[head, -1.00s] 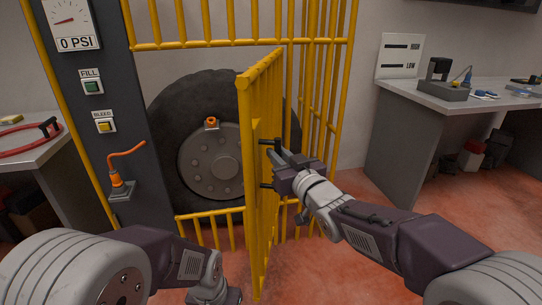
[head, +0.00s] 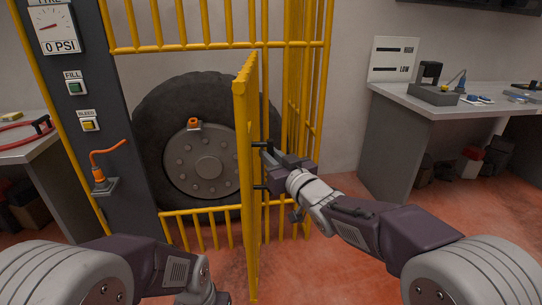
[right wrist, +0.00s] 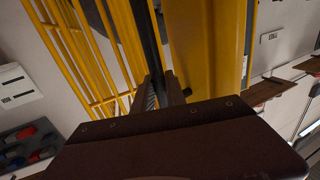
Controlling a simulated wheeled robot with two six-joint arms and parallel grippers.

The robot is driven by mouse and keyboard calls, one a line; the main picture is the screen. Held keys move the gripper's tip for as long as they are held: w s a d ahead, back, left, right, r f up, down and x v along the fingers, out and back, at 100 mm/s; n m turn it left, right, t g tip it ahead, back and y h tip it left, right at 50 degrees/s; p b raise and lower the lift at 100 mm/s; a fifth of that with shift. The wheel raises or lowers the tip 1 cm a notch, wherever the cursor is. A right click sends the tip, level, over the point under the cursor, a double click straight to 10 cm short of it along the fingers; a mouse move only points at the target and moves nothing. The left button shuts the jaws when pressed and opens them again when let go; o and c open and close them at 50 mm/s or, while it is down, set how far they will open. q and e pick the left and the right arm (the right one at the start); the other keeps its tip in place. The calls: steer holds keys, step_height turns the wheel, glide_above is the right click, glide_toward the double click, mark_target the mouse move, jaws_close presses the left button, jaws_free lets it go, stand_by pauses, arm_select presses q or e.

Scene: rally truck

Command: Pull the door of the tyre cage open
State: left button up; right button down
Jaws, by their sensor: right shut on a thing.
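The yellow barred door (head: 246,180) of the tyre cage (head: 225,45) stands swung out toward me, seen nearly edge-on in the head view. Its black handle (head: 258,145) is on the right side of the door. My right gripper (head: 266,160) is shut on the handle, and the right wrist view shows the dark bar (right wrist: 150,45) between its fingers beside the yellow door edge. A large black tyre (head: 155,120) on a grey hub stands inside the cage, partly hidden by the door. My left gripper (head: 212,298) is low at the bottom edge; its fingers are not clear.
A grey panel (head: 80,150) with a gauge, fill and bleed buttons and an orange hose stands left of the opening. A workbench (head: 430,105) with tools is at the right. A grey table (head: 25,150) is at the left. Red floor is clear before the cage.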

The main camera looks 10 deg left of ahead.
steer(key=c, duration=1.6)
jaws_free()
steer(key=shift+r, duration=0.4)
steer(key=shift+o, duration=1.2)
steer(key=shift+w+f, duration=0.2)
steer(key=shift+f, duration=0.05)
steer(key=shift+s, duration=0.1)
steer(key=p+v, duration=0.1)
steer(key=v, duration=0.8)
